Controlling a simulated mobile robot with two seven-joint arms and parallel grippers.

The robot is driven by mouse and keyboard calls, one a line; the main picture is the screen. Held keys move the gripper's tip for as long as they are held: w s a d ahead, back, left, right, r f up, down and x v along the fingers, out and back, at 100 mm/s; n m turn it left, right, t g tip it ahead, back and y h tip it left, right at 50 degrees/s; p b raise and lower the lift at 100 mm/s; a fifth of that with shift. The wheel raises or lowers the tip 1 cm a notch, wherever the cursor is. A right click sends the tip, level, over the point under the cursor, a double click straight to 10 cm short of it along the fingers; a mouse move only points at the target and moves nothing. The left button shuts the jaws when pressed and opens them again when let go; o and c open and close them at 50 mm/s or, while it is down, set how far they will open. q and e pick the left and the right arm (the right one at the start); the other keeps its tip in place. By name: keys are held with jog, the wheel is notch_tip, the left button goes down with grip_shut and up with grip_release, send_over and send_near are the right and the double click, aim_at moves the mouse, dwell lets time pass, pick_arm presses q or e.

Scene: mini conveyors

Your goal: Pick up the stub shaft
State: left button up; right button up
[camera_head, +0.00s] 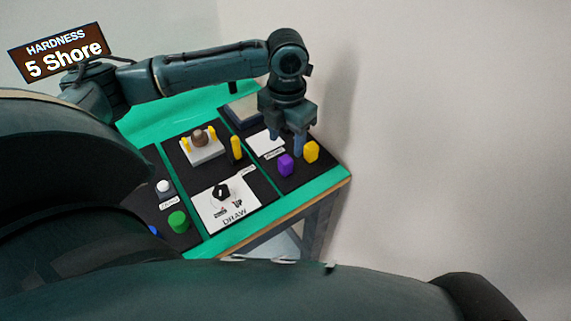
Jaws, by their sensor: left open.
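I cannot tell for sure which of the small parts on the table is the stub shaft. A purple part (286,165) and a yellow part (311,152) stand on the black mat at the right end of the table. My left gripper (287,143) is open, pointing down above or just behind these two parts. Its fingers look empty, and contact with either part cannot be made out. A thin yellow upright part (236,148) stands further left. My right gripper is not in view.
A white block with a brown knob (199,136) and yellow posts stands at the back. A white sheet marked DRAW (233,214) carries a black part (221,192). A green cylinder (178,221) and a white knob (163,187) are at the left. A wall rises behind the table's right end.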

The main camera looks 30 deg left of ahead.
aim_at(286, 159)
pick_arm(q)
notch_tip(286, 159, down, 7)
jog(key=shift+f, duration=0.15)
dwell(0.4)
jog(key=shift+c, duration=0.3)
grip_shut()
